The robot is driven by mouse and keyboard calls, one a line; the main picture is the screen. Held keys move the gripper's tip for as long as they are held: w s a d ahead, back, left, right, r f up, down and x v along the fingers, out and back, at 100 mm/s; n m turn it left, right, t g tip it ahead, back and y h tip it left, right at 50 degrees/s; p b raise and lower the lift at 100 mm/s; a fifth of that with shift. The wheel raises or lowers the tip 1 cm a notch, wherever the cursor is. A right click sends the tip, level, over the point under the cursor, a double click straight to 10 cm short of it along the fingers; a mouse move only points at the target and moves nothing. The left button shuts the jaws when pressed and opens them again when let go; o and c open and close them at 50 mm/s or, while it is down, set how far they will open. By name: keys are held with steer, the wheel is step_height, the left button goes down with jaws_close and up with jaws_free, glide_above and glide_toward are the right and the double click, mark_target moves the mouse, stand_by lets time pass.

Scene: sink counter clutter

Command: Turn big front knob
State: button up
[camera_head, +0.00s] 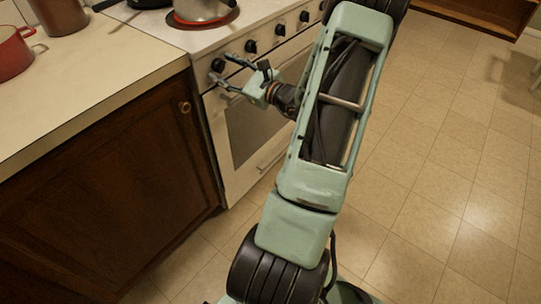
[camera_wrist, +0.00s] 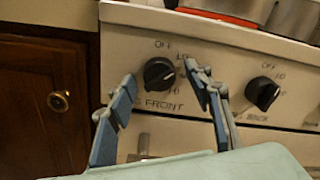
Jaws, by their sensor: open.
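A black round knob (camera_wrist: 159,73) labelled FRONT, with OFF above it, is on the stove's white front panel in the wrist view. It is the leftmost knob in the head view (camera_head: 217,65). My gripper (camera_wrist: 160,78) is open, with one finger on each side of this knob and a visible gap to it in the picture. Whether a finger touches it I cannot tell. In the head view my gripper (camera_head: 222,70) is in front of the panel's left end. Nothing is between the fingers but the knob behind them.
A second black knob (camera_wrist: 262,92) labelled BACK is to the right, with more knobs further along. A pot (camera_head: 201,9) stands on a red-rimmed burner. A wooden cabinet (camera_head: 100,190) adjoins the stove's left side.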

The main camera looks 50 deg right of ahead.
steer(key=m+p, duration=0.2)
steer(key=m, duration=0.3)
steer(key=shift+r+p, duration=0.2)
steer(key=shift+p, duration=0.2)
steer(key=s, duration=1.1)
steer(key=s+a+f+n+g+y+b, duration=0.1)
steer(key=s+f+n+g, duration=0.3)
steer(key=f, duration=0.6)
steer(key=s+a+f+n+g+y+b, duration=0.1)
steer(key=s+a+f+n+g+y, duration=0.1)
steer(key=s+a+f+n+g, duration=0.2)
steer(key=shift+s+f+g, duration=1.5)
steer(key=shift+s+f, duration=0.45)
steer(key=shift+f, duration=1.5)
steer(key=shift+d, duration=0.1)
